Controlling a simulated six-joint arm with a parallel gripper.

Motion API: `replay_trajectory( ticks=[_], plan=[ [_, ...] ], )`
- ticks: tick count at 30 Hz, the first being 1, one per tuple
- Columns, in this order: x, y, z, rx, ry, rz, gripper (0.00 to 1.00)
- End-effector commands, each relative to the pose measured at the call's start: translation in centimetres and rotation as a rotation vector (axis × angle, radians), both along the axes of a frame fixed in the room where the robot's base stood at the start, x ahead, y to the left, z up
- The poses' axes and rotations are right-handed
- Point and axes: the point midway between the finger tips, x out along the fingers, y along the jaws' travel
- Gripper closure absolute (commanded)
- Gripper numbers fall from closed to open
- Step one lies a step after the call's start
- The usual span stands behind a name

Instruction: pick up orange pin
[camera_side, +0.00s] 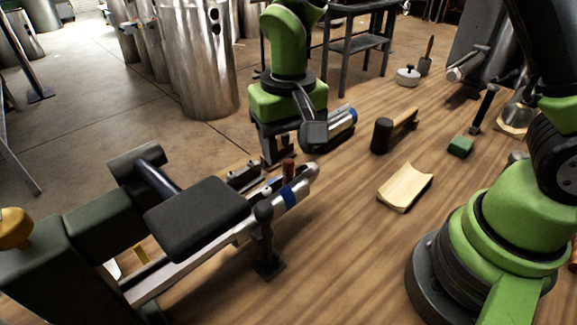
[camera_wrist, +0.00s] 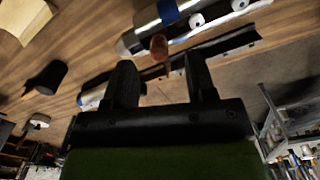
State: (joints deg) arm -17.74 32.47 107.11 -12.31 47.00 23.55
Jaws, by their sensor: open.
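The orange pin (camera_side: 289,168) stands up as a short reddish-brown peg beside the silver pipe with a blue band (camera_side: 290,192) in the side view. In the wrist view the orange pin (camera_wrist: 159,46) shows its rounded end just beyond and between my fingertips. My gripper (camera_side: 277,159) points down close to the pin, slightly left of it and higher in the side view. In the wrist view my gripper (camera_wrist: 161,66) has its two dark fingers spread with nothing between them. The pin's lower part is hard to make out.
A dark clamp post (camera_side: 266,238) and a black padded block (camera_side: 198,218) stand close by. Another blue-banded pipe (camera_side: 342,124) lies behind my gripper. A black-headed mallet (camera_side: 384,135), a wooden trough (camera_side: 406,188) and a green block (camera_side: 460,146) lie right. Bare wood separates them.

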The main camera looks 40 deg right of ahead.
Motion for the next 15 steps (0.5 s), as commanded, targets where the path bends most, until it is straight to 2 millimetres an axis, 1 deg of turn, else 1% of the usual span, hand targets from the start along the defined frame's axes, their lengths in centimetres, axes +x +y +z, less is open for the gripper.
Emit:
replay_trajectory(
  ticks=[1, 3, 6, 9, 14, 15],
  plan=[
    [0.0, -0.1, -1.0, -0.002, 0.007, -0.002, 0.49],
    [0.0, -0.2, -2.0, -0.001, 0.006, 0.000, 0.49],
    [0.0, -0.1, -3.1, 0.000, 0.004, 0.000, 0.49],
    [0.1, -0.1, -3.5, 0.001, 0.003, -0.001, 0.49],
    [0.1, -0.1, -3.5, 0.001, 0.001, 0.000, 0.49],
    [0.1, -0.1, -3.5, 0.001, 0.001, 0.000, 0.51]
  ],
)
